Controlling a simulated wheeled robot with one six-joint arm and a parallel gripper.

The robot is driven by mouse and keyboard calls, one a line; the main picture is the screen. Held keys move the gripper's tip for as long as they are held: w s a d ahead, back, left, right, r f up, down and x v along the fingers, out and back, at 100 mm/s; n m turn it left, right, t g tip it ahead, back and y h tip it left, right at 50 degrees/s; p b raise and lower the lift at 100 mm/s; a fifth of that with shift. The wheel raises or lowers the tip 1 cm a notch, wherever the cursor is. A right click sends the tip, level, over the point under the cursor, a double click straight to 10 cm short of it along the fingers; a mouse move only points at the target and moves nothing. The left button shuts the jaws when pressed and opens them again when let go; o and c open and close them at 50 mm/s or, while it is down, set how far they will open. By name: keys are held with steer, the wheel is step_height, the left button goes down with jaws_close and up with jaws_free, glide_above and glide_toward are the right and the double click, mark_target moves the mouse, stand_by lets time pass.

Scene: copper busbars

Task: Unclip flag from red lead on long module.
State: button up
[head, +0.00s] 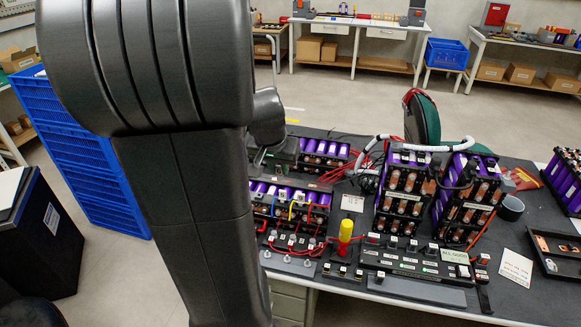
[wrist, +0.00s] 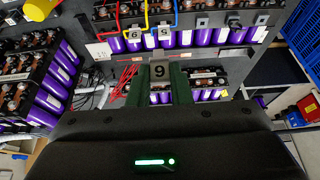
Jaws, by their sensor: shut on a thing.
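My gripper (wrist: 159,82) has its two green fingers shut on a small grey flag (wrist: 159,71) marked 9. In the wrist view the held flag appears apart from the leads, with purple cells behind it. The long module (head: 290,190), a row of purple cells in a black frame, also shows at the top of the wrist view (wrist: 200,38). A red lead (wrist: 118,16), a yellow lead (wrist: 147,14) and a blue lead (wrist: 162,5) arch over it. Two other flags (wrist: 134,32) (wrist: 164,31) sit near the yellow and blue leads. In the head view my arm hides most of my gripper.
Upright battery modules (head: 405,190) stand right of the long module, with a white cable looped above. A yellow-topped post (head: 346,231) and a labelled panel (head: 415,262) stand in front. A smaller purple-cell module (head: 325,150) lies behind. Blue crates (head: 85,150) are stacked at left.

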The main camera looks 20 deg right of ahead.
steer(key=w+a+b, duration=0.2)
steer(key=a+b, duration=0.2)
steer(key=a, duration=1.7)
steer(key=shift+a, duration=0.3)
step_height(320, 180, down, 20)
steer(key=b, duration=1.7)
steer(key=shift+r, duration=0.15)
steer(key=shift+f+b, duration=0.25)
steer(key=shift+b, duration=0.45)
steer(key=shift+f, duration=0.3)
steer(key=shift+f+b, duration=0.6)
steer(key=shift+b, duration=0.2)
